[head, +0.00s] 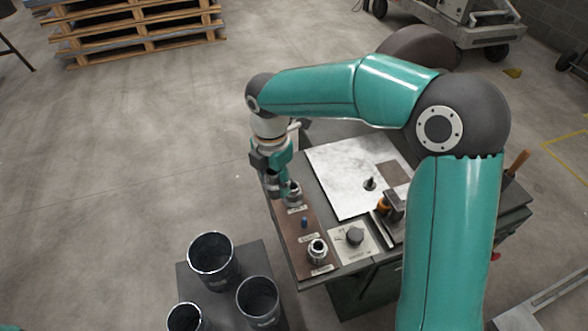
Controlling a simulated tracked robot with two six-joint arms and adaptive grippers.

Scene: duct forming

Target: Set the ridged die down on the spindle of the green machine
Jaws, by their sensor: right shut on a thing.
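My right gripper (280,184) points down at the far end of a brown board (291,229) on the workbench. It is shut on a small grey metal die (294,193), partly hidden by the fingers. Ridges on it are too small to make out, and I cannot tell whether it touches the board. A short dark spindle (370,184) stands on a pale plate (340,172); I cannot tell whether this is the green machine's. My left gripper is not in view.
A dark knob (355,236) on a light panel and a small black and orange device (391,204) stand on the bench. Several open dark cylinders (211,259) stand on a grey stand at the front left. Wooden pallets (140,30) are far back. Floor left is clear.

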